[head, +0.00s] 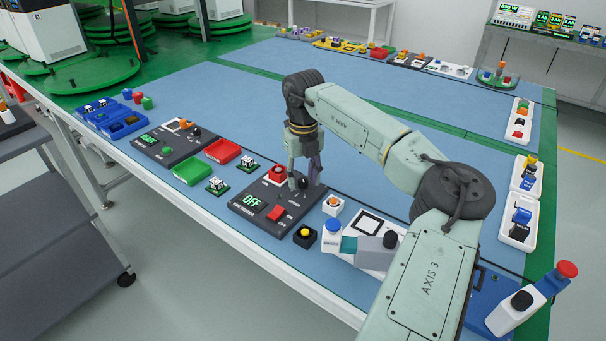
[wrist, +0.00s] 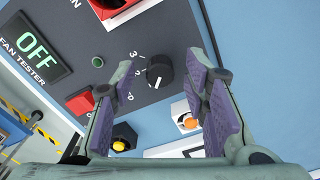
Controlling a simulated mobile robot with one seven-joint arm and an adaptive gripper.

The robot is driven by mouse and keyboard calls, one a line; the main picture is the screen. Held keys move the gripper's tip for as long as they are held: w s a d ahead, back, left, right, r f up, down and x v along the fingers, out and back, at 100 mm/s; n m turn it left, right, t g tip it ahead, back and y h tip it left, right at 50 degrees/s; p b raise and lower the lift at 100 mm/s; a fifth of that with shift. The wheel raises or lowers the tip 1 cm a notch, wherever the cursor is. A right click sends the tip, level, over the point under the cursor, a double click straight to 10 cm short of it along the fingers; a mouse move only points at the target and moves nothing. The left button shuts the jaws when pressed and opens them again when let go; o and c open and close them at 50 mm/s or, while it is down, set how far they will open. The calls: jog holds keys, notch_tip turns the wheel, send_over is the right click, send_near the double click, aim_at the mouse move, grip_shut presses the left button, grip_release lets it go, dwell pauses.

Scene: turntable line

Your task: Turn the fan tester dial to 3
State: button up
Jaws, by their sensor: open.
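The fan tester (head: 238,210) is a dark panel on the blue bench, and its display (wrist: 38,48) reads OFF in green. Its dial (wrist: 160,70) is a round black knob with a white pointer line. Numbers up to 3 are printed to its left in the wrist view. The pointer faces down in that view, nearer the 0 end than the 3. My gripper (wrist: 160,68) is open, pointing down over the panel, with one purple-padded finger on each side of the dial and gaps between. The head view shows my gripper (head: 305,172) above the panel's right part.
A red rocker switch (wrist: 80,101), a green lamp (wrist: 98,62) and a red-framed part (wrist: 115,8) are on the panel. A yellow-button box (head: 305,236) and a white orange-button box (head: 332,204) stand close by. Red (head: 222,151) and green (head: 192,171) trays lie left.

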jog(key=shift+c, duration=0.2)
grip_shut()
dwell(0.4)
